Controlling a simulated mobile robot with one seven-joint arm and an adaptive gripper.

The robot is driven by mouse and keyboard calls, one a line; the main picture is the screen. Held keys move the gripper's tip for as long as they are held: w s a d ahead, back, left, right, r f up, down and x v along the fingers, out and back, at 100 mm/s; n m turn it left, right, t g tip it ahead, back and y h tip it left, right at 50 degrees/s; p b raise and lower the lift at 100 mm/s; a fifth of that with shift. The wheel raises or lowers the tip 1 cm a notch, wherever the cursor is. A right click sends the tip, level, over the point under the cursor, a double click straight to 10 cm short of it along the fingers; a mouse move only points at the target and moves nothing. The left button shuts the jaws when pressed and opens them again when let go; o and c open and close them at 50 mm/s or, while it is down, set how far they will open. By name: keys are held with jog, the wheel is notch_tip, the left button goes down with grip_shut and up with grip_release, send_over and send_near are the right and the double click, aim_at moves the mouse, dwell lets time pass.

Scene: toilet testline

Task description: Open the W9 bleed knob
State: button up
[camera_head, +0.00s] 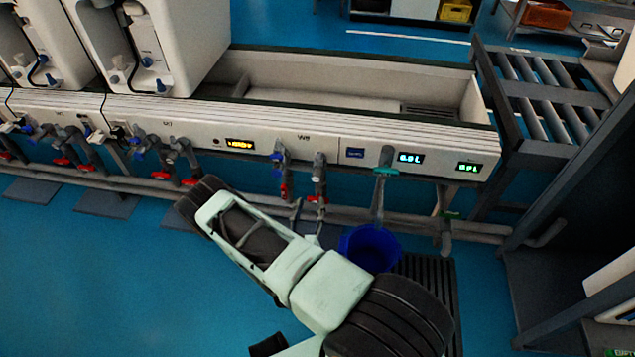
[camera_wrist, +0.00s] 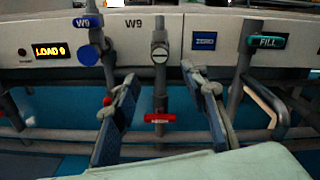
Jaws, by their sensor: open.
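In the wrist view, the W9 label (camera_wrist: 131,24) is on the white panel. Below and right of it, a round grey knob (camera_wrist: 160,53) with a pale slot sits on a vertical grey pipe; it looks like the bleed knob, though no label on it says so. A red handle (camera_wrist: 160,118) is lower on the same pipe. My gripper (camera_wrist: 162,80) is open and empty, one finger each side of this pipe, with visible gaps. The knob is just above and between the fingertips. In the head view, the pipe (camera_head: 319,172) is small and its knob unclear.
A blue-handled W9 valve (camera_wrist: 88,55) is left of the pipe, near my left finger. The ZERO button (camera_wrist: 203,41) and teal FILL handle (camera_wrist: 267,41) are to the right. A blue bucket (camera_head: 370,248) stands below the spout. An amber display reads LOAD 9 (camera_wrist: 50,50).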

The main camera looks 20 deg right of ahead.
aim_at(316, 180)
jog(key=b+x, duration=0.2)
jog(key=x, duration=0.8)
jog(key=shift+d+r, duration=0.1)
jog(key=shift+d, duration=0.05)
jog(key=shift+c, duration=0.4)
grip_shut()
